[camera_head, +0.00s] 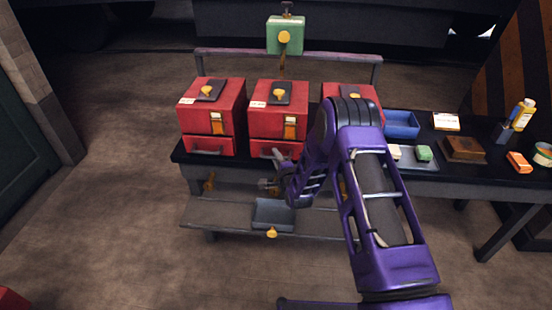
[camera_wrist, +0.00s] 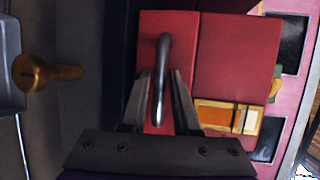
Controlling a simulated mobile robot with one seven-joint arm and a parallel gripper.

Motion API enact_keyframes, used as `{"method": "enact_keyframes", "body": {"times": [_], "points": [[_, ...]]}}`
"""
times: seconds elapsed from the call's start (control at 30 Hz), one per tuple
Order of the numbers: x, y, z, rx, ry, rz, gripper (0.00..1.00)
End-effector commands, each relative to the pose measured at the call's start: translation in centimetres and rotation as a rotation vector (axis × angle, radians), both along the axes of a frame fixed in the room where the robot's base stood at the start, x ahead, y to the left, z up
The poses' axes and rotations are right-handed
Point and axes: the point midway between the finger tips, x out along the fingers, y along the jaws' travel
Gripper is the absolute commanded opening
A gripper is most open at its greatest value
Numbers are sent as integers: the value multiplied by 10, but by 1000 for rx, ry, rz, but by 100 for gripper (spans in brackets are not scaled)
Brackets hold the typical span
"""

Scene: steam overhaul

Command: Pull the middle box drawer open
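In the wrist view the red drawer front (camera_wrist: 150,32) fills the middle, with a grey bar handle (camera_wrist: 163,65). My gripper (camera_wrist: 162,82) is open, one finger on each side of the handle, with gaps visible between.
Similar red boxes stand at left (camera_head: 212,108) and right (camera_head: 345,91), the right one partly behind my arm. A lower shelf (camera_head: 225,214) holds a grey tray (camera_head: 273,214). A blue bin (camera_head: 402,125) and small items are on the bench at right.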

Motion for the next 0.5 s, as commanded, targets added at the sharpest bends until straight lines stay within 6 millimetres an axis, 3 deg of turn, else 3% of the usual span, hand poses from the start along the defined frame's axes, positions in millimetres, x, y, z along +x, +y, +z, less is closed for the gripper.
{"method": "enact_keyframes", "body": {"times": [0.17,0.33,0.5], "points": [[0,0,0,0,0,0,30],[0,0,0,0,0,0,1],[0,0,0,0,0,0,0]]}}
